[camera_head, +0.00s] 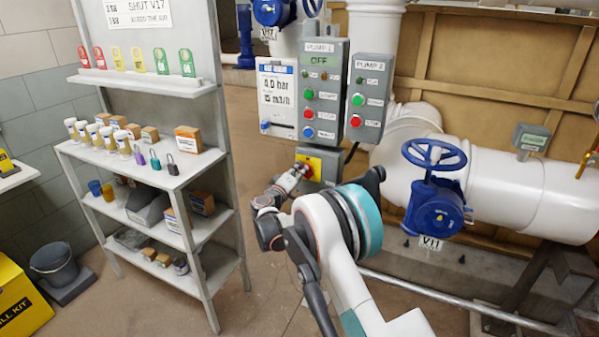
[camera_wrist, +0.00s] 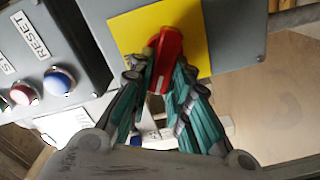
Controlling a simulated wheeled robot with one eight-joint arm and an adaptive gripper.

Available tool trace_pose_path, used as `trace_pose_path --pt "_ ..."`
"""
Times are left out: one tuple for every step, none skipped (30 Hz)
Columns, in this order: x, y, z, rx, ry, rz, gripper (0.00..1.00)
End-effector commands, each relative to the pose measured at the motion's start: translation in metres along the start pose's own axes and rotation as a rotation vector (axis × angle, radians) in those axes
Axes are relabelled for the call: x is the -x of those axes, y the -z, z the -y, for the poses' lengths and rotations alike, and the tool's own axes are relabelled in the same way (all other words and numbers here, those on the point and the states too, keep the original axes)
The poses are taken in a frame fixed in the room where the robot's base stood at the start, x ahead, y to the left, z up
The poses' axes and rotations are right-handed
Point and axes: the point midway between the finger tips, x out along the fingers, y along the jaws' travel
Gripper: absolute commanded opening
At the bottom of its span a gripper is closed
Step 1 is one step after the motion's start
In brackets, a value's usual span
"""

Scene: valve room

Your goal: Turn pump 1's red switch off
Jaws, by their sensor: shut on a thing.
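The red switch (camera_wrist: 166,60) sits on a yellow plate (camera_wrist: 196,30) on a grey box in the wrist view. My gripper (camera_wrist: 163,72) is shut on the red switch, one finger on each side of its handle. In the head view my gripper (camera_head: 296,172) reaches the yellow plate (camera_head: 312,164) below the pump 1 panel (camera_head: 322,95); the switch is largely hidden there.
The pump 2 panel (camera_head: 368,95) hangs to the right. A blue valve wheel (camera_head: 434,155) on a white pipe (camera_head: 500,190) is close to my arm's right. A shelf (camera_head: 140,170) with tags, padlocks and boxes stands at left. A blue reset button (camera_wrist: 59,81) is near my gripper.

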Motion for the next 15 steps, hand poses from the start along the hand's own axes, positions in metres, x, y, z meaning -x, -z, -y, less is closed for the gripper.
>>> trace_pose_path --pt "0.0003 0.0005 0.0017 0.042 0.001 -0.001 0.00" --pt "0.0003 0.0005 0.0022 0.070 0.001 -0.001 0.00" --pt "0.0003 0.0004 0.0029 0.107 0.001 -0.001 0.00" --pt "0.0003 0.0004 0.0035 0.134 0.001 -0.001 0.00" --pt "0.0004 0.0003 0.0040 0.160 0.001 -0.001 0.00" --pt "0.0004 0.0002 0.0046 0.196 0.001 -0.001 0.00" --pt "0.0004 0.0001 0.0051 0.220 0.001 -0.001 0.00" --pt "0.0004 0.0000 0.0055 0.245 0.001 -0.001 0.00" --pt "0.0004 -0.0002 0.0061 0.277 0.001 -0.001 0.00" --pt "0.0004 -0.0003 0.0065 0.300 0.001 -0.001 0.00" --pt "0.0005 -0.0004 0.0069 0.322 0.001 -0.001 0.00" --pt "0.0005 -0.0006 0.0074 0.349 0.001 -0.001 0.00" --pt "0.0005 -0.0007 0.0077 0.368 0.001 -0.001 0.00" --pt "0.0005 -0.0008 0.0081 0.387 0.001 -0.001 0.00" --pt "0.0005 -0.0010 0.0084 0.409 0.001 -0.001 0.00"
